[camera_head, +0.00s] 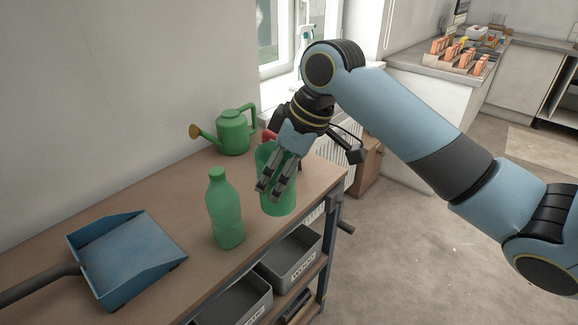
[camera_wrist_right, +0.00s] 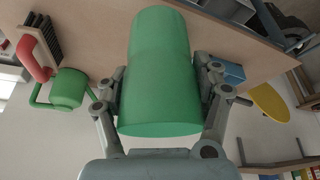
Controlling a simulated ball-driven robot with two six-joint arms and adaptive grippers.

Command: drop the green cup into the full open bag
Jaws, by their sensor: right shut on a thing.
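The green cup (camera_head: 284,200) is a tall plain cylinder near the right end of the wooden workbench (camera_head: 185,190). My right gripper (camera_head: 268,192) reaches down from the upper right and is shut on the green cup. In the right wrist view the cup (camera_wrist_right: 158,75) fills the space between the two fingers (camera_wrist_right: 160,105). I cannot tell whether its base touches the bench. No bag shows clearly in either view. My left gripper is not in view.
A green bottle (camera_head: 225,212) stands just left of the cup. A green watering can (camera_head: 234,133) is behind, near the wall, and a blue dustpan (camera_head: 125,255) lies at left. Grey bins (camera_head: 290,258) sit below the bench top. Floor to the right is open.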

